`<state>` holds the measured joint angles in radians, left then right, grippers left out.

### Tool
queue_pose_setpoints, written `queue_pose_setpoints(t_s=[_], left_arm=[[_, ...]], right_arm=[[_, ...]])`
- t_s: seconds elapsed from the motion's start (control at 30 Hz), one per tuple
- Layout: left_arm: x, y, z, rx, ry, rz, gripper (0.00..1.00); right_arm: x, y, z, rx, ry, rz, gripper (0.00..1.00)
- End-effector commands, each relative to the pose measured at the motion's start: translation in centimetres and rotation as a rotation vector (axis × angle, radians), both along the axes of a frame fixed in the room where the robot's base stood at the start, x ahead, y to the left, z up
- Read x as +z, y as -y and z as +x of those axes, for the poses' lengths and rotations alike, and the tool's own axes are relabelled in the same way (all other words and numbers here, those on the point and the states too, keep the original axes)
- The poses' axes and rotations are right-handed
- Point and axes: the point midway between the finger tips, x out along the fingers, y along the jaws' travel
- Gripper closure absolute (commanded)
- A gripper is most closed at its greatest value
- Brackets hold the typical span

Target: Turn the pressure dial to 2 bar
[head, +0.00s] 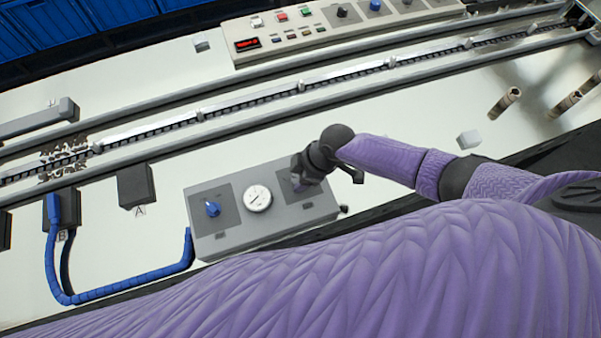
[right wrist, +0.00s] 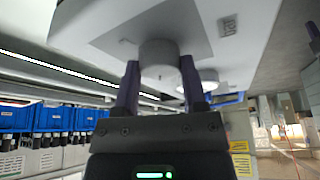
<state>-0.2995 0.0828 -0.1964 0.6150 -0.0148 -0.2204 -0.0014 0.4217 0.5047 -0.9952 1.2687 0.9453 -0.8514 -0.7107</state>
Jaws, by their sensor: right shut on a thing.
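A grey control box (head: 235,238) stands on the white surface in the head view. It carries a blue knob (head: 212,208) on the left, a white round gauge (head: 258,198) in the middle and a dark panel on the right. My right gripper (head: 303,174) is over that right panel and hides the dial there. In the right wrist view a grey round dial (right wrist: 159,54) sits between the two fingers of my right gripper (right wrist: 160,68), which are shut on it. The dial's setting and the gauge reading cannot be read. My left gripper is not in view.
A long conveyor rail (head: 250,105) runs behind the box. A blue hose (head: 125,290) runs to the box's left side. A dark block (head: 136,186) stands left of it. A second control panel (head: 320,42) with a red display is at the back.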

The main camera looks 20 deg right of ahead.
Motion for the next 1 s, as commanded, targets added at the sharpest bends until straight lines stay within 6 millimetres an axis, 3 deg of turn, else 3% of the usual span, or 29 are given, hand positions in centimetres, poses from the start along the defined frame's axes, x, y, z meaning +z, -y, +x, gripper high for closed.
queue_pose_setpoints(t_s=[0.37,1.0], left_arm=[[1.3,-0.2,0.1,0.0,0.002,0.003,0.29],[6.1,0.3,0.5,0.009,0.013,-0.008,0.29]], right_arm=[[0.3,-0.1,-0.1,-0.111,0.0,0.001,1.0],[0.3,-0.3,-0.3,-0.687,-0.002,0.002,1.0]])
